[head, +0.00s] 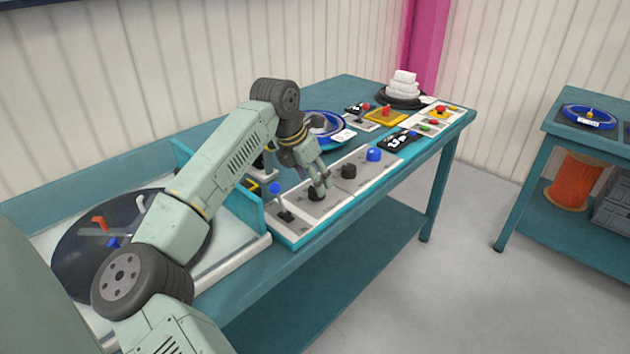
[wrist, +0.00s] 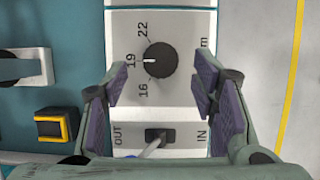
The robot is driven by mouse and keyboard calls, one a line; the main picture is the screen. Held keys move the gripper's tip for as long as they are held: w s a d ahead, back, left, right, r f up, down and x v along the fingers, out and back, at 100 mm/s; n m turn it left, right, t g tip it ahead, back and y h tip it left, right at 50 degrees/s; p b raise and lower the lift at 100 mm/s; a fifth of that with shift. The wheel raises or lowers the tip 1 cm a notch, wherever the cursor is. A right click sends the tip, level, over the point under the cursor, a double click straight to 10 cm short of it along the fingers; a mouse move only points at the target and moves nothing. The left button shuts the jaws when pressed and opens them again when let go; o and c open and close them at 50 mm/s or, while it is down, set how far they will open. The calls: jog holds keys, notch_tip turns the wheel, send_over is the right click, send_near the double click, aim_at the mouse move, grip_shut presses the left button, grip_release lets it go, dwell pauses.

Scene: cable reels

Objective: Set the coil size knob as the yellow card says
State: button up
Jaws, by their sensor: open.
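The coil size knob (wrist: 160,60) is a round black dial on a light panel, with marks 16, 19 and 22 on its left side in the wrist view. Its white pointer line faces left, at 19. In the head view the black knob (head: 315,194) sits just under my gripper (head: 322,182). I cannot make out a yellow card with readable writing in either view.
A blue-tipped lever (head: 275,189) stands left of the knob, at an IN/OUT switch plate (wrist: 180,138). Another black knob (head: 348,171) and a blue knob (head: 374,155) lie further along the panel. A yellow pad with a red button (head: 386,117) is behind them.

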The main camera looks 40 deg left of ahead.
jog(key=shift+p+x, duration=0.3)
jog(key=shift+x, duration=1.3)
jog(key=shift+c, duration=0.2)
jog(key=c, duration=1.1)
